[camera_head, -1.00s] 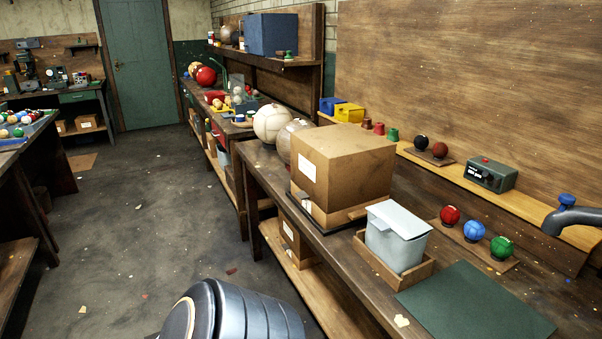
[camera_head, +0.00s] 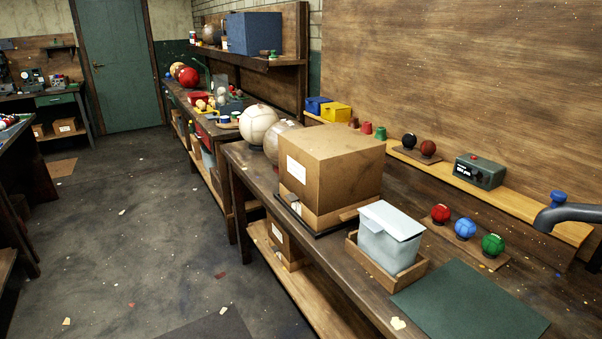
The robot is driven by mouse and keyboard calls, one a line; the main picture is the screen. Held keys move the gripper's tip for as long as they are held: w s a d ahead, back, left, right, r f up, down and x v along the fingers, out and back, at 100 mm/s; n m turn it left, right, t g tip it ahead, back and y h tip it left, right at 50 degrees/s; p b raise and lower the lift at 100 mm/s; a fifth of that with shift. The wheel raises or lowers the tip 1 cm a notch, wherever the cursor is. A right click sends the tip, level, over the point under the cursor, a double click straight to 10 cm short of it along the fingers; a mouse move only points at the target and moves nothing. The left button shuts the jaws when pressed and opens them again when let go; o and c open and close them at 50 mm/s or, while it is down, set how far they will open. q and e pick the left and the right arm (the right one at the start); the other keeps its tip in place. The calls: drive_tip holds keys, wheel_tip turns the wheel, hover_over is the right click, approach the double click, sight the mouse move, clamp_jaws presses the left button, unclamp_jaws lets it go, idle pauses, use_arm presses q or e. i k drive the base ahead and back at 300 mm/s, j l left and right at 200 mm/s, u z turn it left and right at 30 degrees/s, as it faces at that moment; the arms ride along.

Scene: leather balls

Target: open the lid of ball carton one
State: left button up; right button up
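A large brown cardboard carton (camera_head: 335,170) with a white label stands on the workbench in the middle of the view. Its deep lid covers most of its height and appears shut. Its base sits on a dark tray or plate. I cannot tell from the label whether it is carton one. Smaller brown cartons (camera_head: 284,244) sit on the shelf below the bench. Neither of my grippers is in view.
A grey lidded bin (camera_head: 388,243) in a wooden tray stands in front of the carton. Pale leather balls (camera_head: 258,124) lie behind it. A green mat (camera_head: 470,305), coloured balls (camera_head: 465,227) and a dark tap (camera_head: 570,216) are at right. The floor (camera_head: 150,240) at left is open.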

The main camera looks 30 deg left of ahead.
sight(329, 168)
drive_tip(key=u, duration=0.9)
